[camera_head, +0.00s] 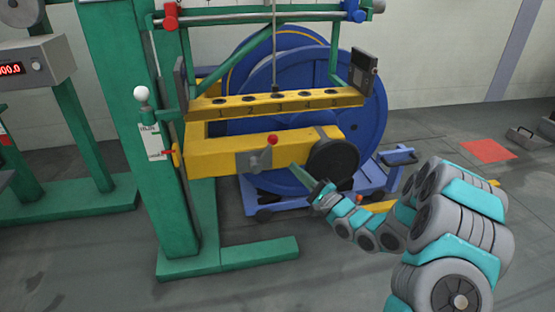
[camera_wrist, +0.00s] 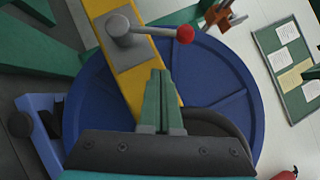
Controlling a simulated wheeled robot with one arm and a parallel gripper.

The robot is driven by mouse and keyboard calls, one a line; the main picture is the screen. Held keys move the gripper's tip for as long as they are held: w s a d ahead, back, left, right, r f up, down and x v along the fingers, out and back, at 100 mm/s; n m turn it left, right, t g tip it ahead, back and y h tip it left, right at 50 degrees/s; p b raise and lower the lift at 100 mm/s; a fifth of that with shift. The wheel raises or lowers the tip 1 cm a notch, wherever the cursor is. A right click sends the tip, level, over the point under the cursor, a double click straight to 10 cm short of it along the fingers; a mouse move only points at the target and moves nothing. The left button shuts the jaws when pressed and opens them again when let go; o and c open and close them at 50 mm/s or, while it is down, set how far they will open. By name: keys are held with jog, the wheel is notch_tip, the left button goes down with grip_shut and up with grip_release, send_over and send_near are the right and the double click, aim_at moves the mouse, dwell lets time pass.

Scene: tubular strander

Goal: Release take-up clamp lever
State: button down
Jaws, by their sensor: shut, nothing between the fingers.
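The clamp lever (camera_head: 260,157) is a grey hub with a short arm and a red ball knob (camera_head: 272,139). It sits on the face of the yellow beam (camera_head: 215,157) in the head view. In the wrist view the lever (camera_wrist: 150,31) points right from its hub, with the red knob (camera_wrist: 184,34) at its end. My gripper (camera_head: 293,167) is right of the lever and a little lower in the head view, apart from it. In the wrist view my green fingers (camera_wrist: 160,75) are together and empty, pointing toward the lever.
A black round disc (camera_head: 333,160) is on the beam's right end, close to my gripper. A large blue reel (camera_head: 290,110) stands behind the beam on a blue cart (camera_head: 390,175). A green post (camera_head: 125,100) with a white ball knob (camera_head: 140,93) stands left. Open floor lies in front.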

aim_at(264, 152)
jog(key=w+a+r+b, duration=0.1)
jog(key=w+a+r, duration=0.1)
jog(key=a, duration=0.4)
jog(key=shift+w+r, duration=0.15)
jog(key=shift+r, duration=0.3)
jog(key=shift+r, duration=0.15)
jog(key=shift+a+r+n+g+p, duration=0.2)
jog(key=shift+n+g+p, duration=0.15)
jog(key=shift+p, duration=0.2)
